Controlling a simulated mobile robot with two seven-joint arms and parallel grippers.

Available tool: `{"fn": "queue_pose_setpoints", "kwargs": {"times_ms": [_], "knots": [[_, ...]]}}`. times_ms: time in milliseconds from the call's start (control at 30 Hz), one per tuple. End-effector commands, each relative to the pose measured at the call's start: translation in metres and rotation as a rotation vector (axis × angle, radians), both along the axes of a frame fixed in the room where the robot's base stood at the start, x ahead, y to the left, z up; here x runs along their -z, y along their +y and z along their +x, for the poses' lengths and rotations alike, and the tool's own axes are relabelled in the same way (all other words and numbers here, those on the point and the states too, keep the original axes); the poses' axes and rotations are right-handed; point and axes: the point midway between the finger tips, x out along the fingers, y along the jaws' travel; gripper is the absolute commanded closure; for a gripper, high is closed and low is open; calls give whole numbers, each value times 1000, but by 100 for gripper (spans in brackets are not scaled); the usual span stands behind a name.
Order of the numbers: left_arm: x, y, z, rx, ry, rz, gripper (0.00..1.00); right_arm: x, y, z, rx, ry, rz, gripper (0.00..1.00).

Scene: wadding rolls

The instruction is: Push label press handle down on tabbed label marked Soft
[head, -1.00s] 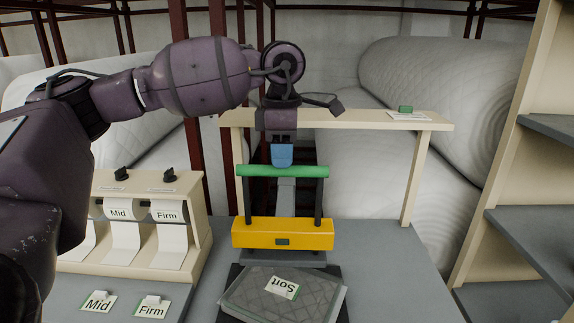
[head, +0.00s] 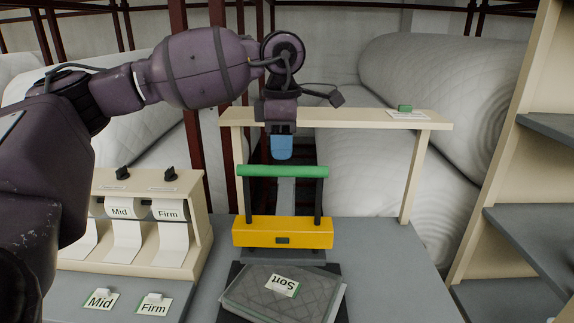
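The label press has a green handle bar (head: 283,171) held up on two dark posts above a yellow block (head: 283,233). A quilted grey wadding piece (head: 250,296) lies on a dark plate in front of the press. The label marked Soft (head: 282,285) lies on it, its text upside down to me. My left gripper (head: 281,152) points down just above the middle of the green handle, with its blue tip showing a small gap to the bar. I cannot tell if its fingers are parted. My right gripper is not in view.
A beige dispenser (head: 190,225) with Mid and Firm label rolls stands at left. Loose Mid (head: 100,300) and Firm (head: 153,305) labels lie before it. A beige frame (head: 340,118) spans behind the press. Shelves (head: 530,200) stand at right. The grey table right of the press is clear.

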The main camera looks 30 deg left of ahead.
Motion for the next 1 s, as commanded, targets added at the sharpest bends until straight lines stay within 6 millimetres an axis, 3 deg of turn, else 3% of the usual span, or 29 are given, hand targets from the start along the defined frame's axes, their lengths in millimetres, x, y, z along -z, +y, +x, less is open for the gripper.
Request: {"fn": "queue_pose_setpoints", "kwargs": {"times_ms": [400, 800, 1000], "knots": [[-22, 0, 0, 0, -2, -1, 72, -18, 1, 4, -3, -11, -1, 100], [-54, 0, 0, 0, -1, 0, 72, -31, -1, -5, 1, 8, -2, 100], [-61, 0, 0, 0, 0, 0, 72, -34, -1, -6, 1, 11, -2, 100]]}}
